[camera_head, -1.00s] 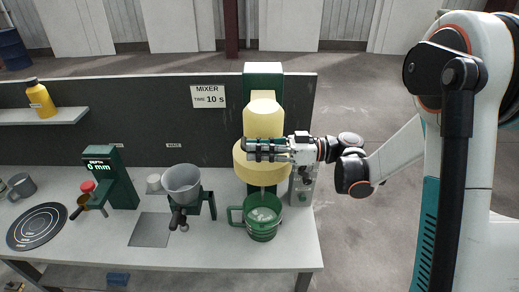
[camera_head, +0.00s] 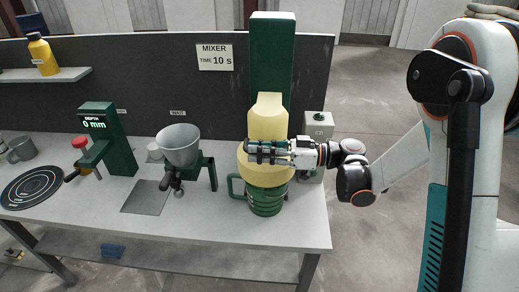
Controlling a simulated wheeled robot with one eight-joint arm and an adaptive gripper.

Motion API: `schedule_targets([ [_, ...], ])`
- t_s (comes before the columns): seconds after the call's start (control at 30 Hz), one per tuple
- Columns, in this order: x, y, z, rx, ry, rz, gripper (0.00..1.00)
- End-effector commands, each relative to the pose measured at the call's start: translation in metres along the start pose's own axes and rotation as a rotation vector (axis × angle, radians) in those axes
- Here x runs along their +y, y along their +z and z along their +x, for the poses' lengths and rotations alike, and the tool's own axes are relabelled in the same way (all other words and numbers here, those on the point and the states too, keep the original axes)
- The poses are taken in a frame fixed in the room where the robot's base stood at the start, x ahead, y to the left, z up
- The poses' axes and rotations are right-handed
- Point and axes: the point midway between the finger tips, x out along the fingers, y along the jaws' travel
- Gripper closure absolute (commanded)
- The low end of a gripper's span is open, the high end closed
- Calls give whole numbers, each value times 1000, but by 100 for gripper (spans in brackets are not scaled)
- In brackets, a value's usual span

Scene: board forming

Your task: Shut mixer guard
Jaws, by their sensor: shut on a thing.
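The yellow mixer guard (camera_head: 266,177) is on the green mixer column (camera_head: 271,65) at the right part of the bench. It sits low over the green ribbed jug (camera_head: 265,202), and its lower edge hides the jug's mouth. The jug stands upright with its handle to the left. My gripper (camera_head: 262,152) comes in from the right and lies across the front of the guard, shut on it. The exact grip point is hidden behind the dark fingers.
A grey control box (camera_head: 317,125) with a green button stands behind my wrist. A grey hopper (camera_head: 179,146) and the green depth gauge (camera_head: 120,137) stand to the left. A dark panel (camera_head: 152,85) backs the bench. Bare bench top (camera_head: 303,215) lies right of the jug.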

Motion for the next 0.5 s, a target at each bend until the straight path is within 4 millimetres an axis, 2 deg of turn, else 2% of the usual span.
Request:
schedule_targets([
  [0.03, 3, 14, 0, -1, 1, 0, 100],
  [0.13, 5, 24, 0, -1, 1, 0, 100],
  [0.2, 6, 29, 0, -1, 1, 0, 100],
  [0.37, 5, 24, 0, -1, 1, 0, 100],
  [0.4, 5, 24, 0, -1, 1, 0, 83],
  [0.47, 5, 24, 0, -1, 1, 0, 70],
  [0.5, 5, 24, 0, -1, 1, 0, 70],
])
